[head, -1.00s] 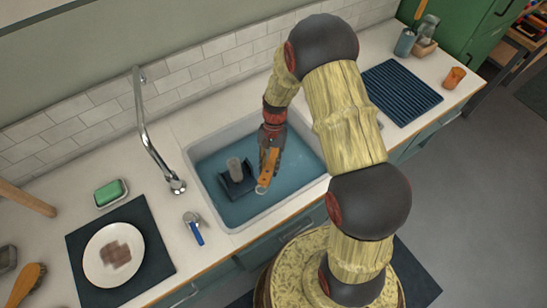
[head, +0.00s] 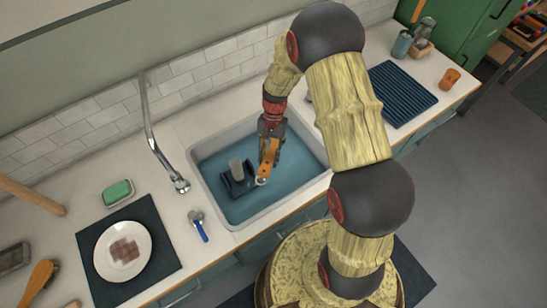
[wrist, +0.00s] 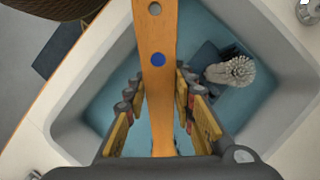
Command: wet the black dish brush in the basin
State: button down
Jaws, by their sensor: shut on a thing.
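My gripper (wrist: 160,110) is shut on the flat orange-brown handle (wrist: 155,50) of a tool, which has a hole and a blue dot. In the head view my gripper (head: 270,135) and this handle (head: 268,160) are over the basin. The tool's working end is hidden, so I cannot tell its bristle colour or whether it touches the water. The grey basin (head: 310,195) holds blue water (head: 285,185), also visible in the wrist view (wrist: 105,75).
A dark holder (head: 228,187) with a grey bristly cylinder (wrist: 232,70) stands in the basin beside the handle. The tap (head: 152,125) is at the left.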

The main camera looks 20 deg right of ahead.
jog(key=shift+r+p, duration=2)
jog(key=shift+r, duration=1)
jog(key=shift+r+p, duration=1.55)
jog(key=shift+r, duration=0.5)
jog(key=shift+f, duration=0.2)
